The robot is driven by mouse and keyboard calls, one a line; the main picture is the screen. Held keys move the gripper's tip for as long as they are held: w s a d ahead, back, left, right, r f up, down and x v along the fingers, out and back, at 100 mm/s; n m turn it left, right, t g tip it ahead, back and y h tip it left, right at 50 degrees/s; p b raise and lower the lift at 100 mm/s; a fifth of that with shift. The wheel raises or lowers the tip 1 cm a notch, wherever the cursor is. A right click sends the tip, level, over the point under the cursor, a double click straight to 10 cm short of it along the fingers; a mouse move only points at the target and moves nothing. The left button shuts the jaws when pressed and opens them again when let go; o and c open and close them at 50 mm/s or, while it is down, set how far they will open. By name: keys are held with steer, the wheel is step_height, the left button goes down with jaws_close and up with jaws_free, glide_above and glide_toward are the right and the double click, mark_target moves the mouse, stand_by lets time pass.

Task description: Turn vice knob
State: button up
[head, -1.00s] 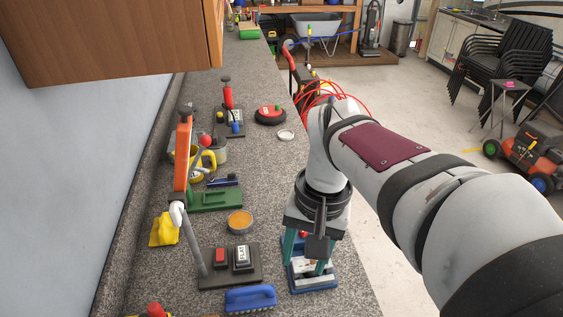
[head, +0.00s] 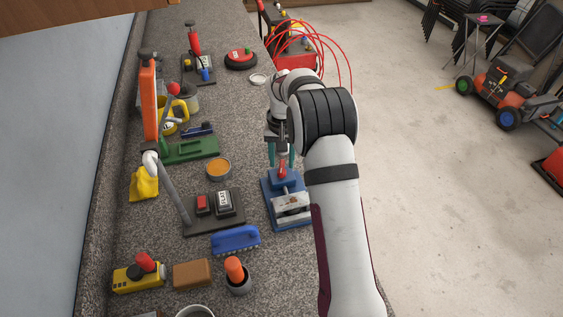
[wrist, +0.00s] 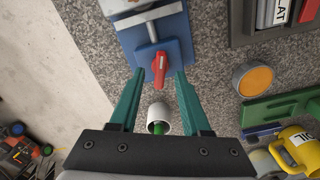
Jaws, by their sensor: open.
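The vice (head: 290,209) stands near the counter's right edge, with a blue base and pale metal jaws. Its red knob (head: 283,174) is a lever-like handle on the vice's far side. In the wrist view, the vice (wrist: 182,48) is at the top and the red knob (wrist: 160,68) points down toward me. My gripper (head: 281,163) is open, its teal fingers pointing down by the knob. In the wrist view, my gripper (wrist: 159,75) has one finger on each side of the knob, with gaps visible. My arm hides part of the vice's right side.
A white cup with something green inside (wrist: 158,118) shows between the fingers, nearer me. An orange-filled round tin (head: 218,168), a dark switch panel (head: 214,215) and a blue brush (head: 235,239) stand left of the vice. Open floor lies to the right.

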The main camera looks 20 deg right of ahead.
steer(key=shift+f, duration=0.95)
jaws_close()
